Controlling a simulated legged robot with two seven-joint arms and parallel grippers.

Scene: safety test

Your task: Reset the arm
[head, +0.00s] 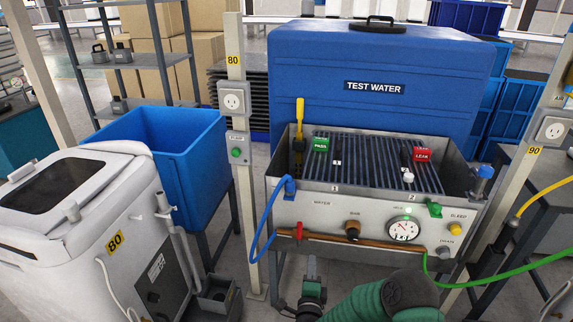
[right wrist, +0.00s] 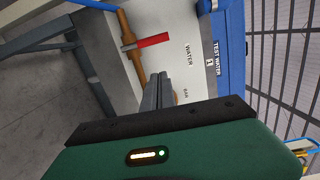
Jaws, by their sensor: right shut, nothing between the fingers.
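My right arm, green and dark, comes in at the bottom of the head view. My right gripper (head: 312,262) is low in front of the test bench (head: 325,207), below its copper pipe (head: 365,241). In the right wrist view the gripper's grey fingers (right wrist: 160,80) are together with nothing between them. They point toward the bench's front panel, near the red-handled valve (right wrist: 150,41). I cannot tell whether they touch the bench. My left gripper is not in view.
The bench carries a gauge (head: 403,230), a blue hose (head: 263,228) and a green hose (head: 500,264). A blue TEST WATER tank (head: 375,60) stands behind. A white machine (head: 70,225) and blue bin (head: 180,150) stand left. Posts (head: 243,150) flank the bench.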

